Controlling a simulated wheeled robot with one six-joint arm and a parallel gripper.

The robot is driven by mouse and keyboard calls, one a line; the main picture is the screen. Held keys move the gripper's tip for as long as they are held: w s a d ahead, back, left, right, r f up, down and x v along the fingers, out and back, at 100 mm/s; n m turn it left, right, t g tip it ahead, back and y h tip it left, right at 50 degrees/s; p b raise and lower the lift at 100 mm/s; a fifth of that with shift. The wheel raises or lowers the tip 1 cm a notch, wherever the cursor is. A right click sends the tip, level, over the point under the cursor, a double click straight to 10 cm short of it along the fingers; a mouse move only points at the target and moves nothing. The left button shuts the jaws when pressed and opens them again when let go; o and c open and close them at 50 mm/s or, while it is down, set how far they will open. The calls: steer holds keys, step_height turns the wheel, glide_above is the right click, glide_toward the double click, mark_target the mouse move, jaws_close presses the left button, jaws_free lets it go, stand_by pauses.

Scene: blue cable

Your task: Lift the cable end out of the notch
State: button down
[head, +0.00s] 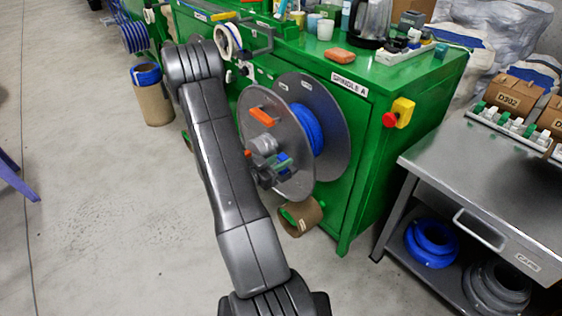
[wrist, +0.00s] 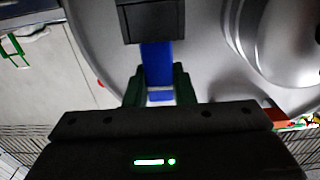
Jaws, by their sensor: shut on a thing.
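A grey spool (head: 310,170) with blue cable (head: 306,128) wound between its flanges is mounted on the front of the green machine. In the wrist view the blue cable end (wrist: 157,62) runs down from a black block (wrist: 151,20) over the grey flange (wrist: 215,75). My gripper (wrist: 159,88) has green fingers, one on each side of the cable end, and is shut on it. The block hides where the cable goes further up, so the notch itself cannot be made out. In the head view my gripper (head: 274,173) is at the near flange, partly hidden by my arm.
An orange part (head: 262,117) sits on the near flange. A cardboard tube (head: 300,216) is below the spool. A steel cart (head: 480,170) stands to the right, with blue coils (head: 431,243) on its lower shelf. The floor at left is mostly clear.

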steer(key=shift+r, duration=0.25)
stand_by(0.3)
steer(key=shift+r+p, duration=1.85)
steer(key=shift+r, duration=0.85)
